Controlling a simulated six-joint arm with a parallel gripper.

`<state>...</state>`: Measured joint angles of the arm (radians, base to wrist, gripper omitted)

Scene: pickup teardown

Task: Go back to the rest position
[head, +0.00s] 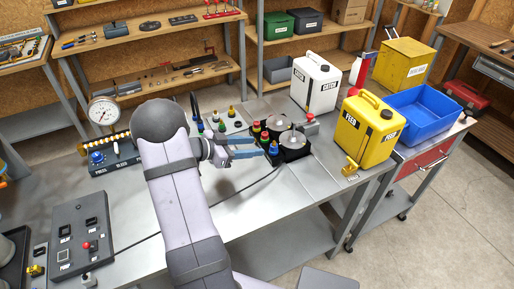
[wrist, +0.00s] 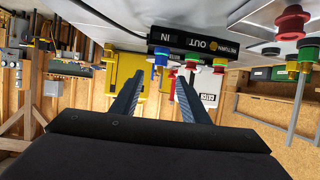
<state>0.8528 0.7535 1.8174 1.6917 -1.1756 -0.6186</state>
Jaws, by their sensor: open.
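My gripper (head: 259,147) reaches to the right over the metal bench, in front of the black block with round metal caps and colored fittings (head: 292,153). It also shows in the wrist view (wrist: 161,76), with its two fingers apart and nothing between them. In the wrist view the black block (wrist: 180,42), labelled IN, OUT and RETURN, hangs inverted beyond the fingertips, with blue, red and green fittings. The fingertips look close to the fittings; I cannot tell whether they touch. My arm hides part of the bench.
A white can (head: 315,85) stands behind the block. A yellow FEED can (head: 365,130) and a blue bin (head: 422,112) are to its right. A gauge unit (head: 113,158) is left of my arm, and a grey switch panel (head: 86,235) lies at front left. Colored connectors (head: 226,119) stand behind my gripper.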

